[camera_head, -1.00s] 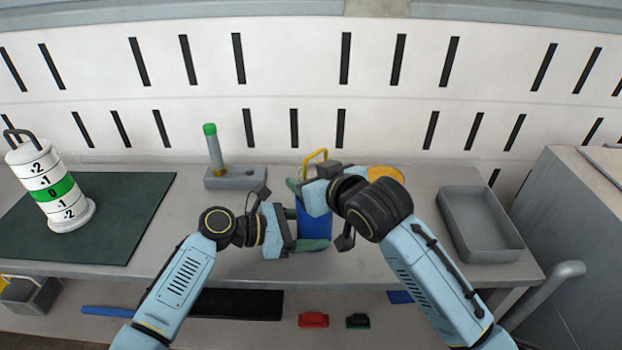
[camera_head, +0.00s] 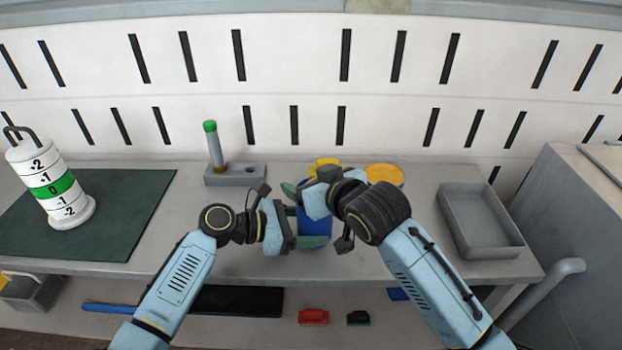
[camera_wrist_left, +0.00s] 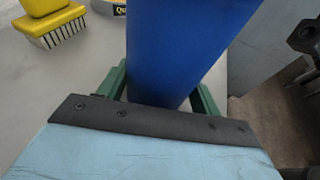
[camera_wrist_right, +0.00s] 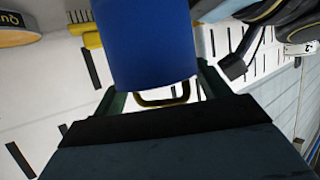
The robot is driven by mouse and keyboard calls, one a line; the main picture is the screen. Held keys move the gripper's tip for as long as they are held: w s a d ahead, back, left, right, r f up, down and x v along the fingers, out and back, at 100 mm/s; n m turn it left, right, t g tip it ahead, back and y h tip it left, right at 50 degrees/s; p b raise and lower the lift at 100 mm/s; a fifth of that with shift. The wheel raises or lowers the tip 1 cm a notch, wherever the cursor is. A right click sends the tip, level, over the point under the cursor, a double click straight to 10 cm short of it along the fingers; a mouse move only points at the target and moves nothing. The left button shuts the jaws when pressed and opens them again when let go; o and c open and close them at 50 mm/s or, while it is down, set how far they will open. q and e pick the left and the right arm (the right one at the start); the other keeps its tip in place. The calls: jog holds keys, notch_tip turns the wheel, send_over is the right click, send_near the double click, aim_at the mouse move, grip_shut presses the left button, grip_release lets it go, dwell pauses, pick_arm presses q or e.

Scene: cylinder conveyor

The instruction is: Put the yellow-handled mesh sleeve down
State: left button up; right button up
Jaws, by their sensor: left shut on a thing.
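The mesh sleeve, a blue cylinder (camera_head: 314,222), is between my two grippers at the middle of the bench and looks upright. Its yellow loop handle (camera_wrist_right: 165,99) shows at the cylinder's end in the right wrist view. The handle is hard to make out in the head view. My left gripper (camera_head: 300,240) is shut on the lower part of the cylinder, which fills the left wrist view (camera_wrist_left: 180,50). My right gripper (camera_head: 302,196) has its fingers around the upper part. Whether they press on it I cannot tell. The cylinder's bottom end is largely hidden.
A yellow brush (camera_wrist_left: 52,25) and an orange disc (camera_head: 385,174) lie behind the sleeve. A grey block with a green-topped post (camera_head: 235,177) stands left of them. An empty grey tray (camera_head: 462,228) is at right. A numbered white cylinder (camera_head: 48,182) stands on a dark mat (camera_head: 130,215).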

jog(key=shift+r, duration=0.1)
jog(key=shift+r, duration=0.35)
jog(key=shift+s+d+r, duration=0.1)
jog(key=shift+s+r, duration=0.05)
jog(key=shift+r, duration=0.15)
jog(key=v, duration=1.1)
jog(key=shift+s, duration=0.25)
jog(key=shift+d+r, duration=0.1)
jog(key=shift+d, duration=0.05)
pick_arm(q)
jog(key=o, duration=1.2)
jog(key=shift+c, duration=0.2)
jog(key=shift+a, duration=0.1)
